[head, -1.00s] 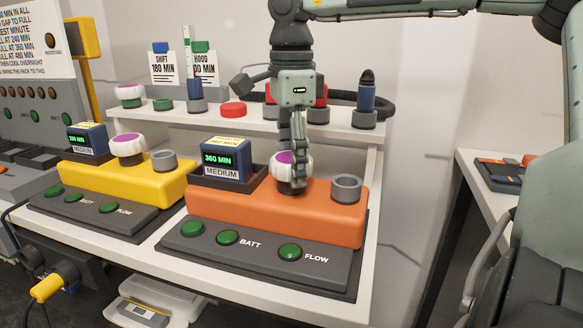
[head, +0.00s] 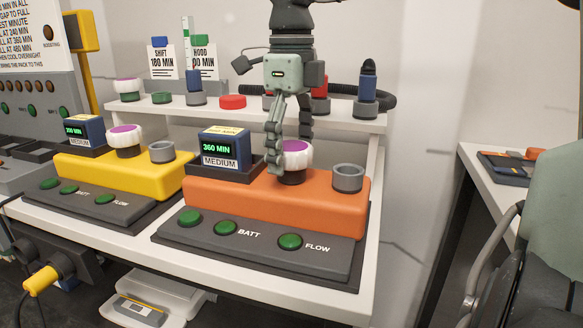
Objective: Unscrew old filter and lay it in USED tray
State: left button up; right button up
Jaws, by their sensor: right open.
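A white ribbed filter with a purple top (head: 297,154) stands upright on a dark socket on the orange unit (head: 270,206). My right gripper (head: 290,150) points down over it and is open. One finger is at the filter's left front and hides part of its side; the other finger is behind it. I cannot tell whether either finger touches it. A similar purple-topped white filter (head: 125,139) is on the yellow unit (head: 105,177). No tray marked USED can be made out. My left gripper is not in view.
A blue block reading 360 MIN (head: 223,150) sits left of the filter. An empty grey cup (head: 348,177) is to its right. Behind, a white shelf (head: 225,119) holds a red cap (head: 232,102) and several small parts. A second table (head: 475,170) stands at right.

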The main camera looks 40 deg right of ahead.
jog(key=m+b, duration=0.2)
jog(key=m, duration=0.4)
jog(key=shift+f+m, duration=0.15)
jog(key=shift+m, duration=0.15)
jog(key=m+b, duration=0.1)
jog(key=m, duration=0.3)
jog(key=m+b, duration=0.1)
jog(key=m, duration=0.3)
jog(key=shift+r+m, duration=0.25)
jog(key=shift+m, duration=0.85)
jog(key=m, duration=0.2)
jog(key=shift+m, duration=0.3)
